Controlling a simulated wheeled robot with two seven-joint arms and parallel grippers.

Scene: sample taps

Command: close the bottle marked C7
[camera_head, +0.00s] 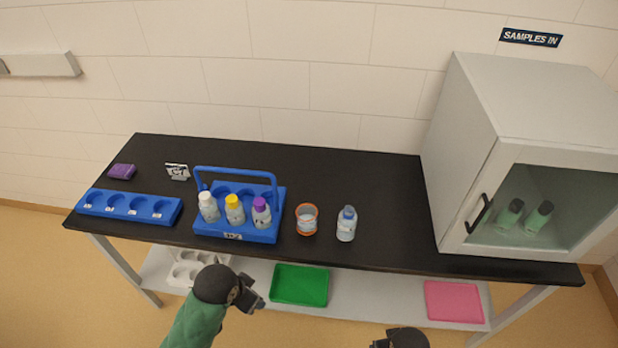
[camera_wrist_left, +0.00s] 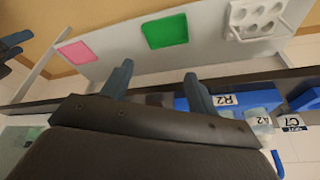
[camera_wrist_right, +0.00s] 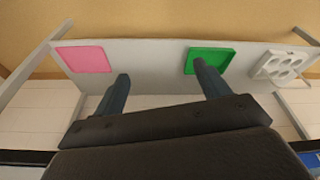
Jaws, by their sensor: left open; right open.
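A small card (camera_head: 177,171) stands at the back left of the black table; in the left wrist view the card (camera_wrist_left: 291,123) reads C7. A blue handled carrier (camera_head: 237,238) holds a bottle with a whitish top (camera_head: 208,207), a yellow-capped bottle (camera_head: 234,210) and a purple-capped bottle (camera_head: 261,213). A blue-capped bottle (camera_head: 346,224) stands on the table to its right. I cannot read which bottle is marked C7. My left gripper (camera_head: 250,296) is open and empty before the table's front edge. My right gripper (camera_wrist_right: 161,75) is open and empty, farther right.
An orange-rimmed cup (camera_head: 306,219) stands between carrier and blue-capped bottle. A blue rack (camera_head: 128,207) with empty holes and a purple block (camera_head: 122,171) are at left. A cabinet (camera_head: 464,150) with two dark-capped green bottles is at right. A green tray (camera_head: 299,285) and pink tray (camera_head: 454,302) lie below.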

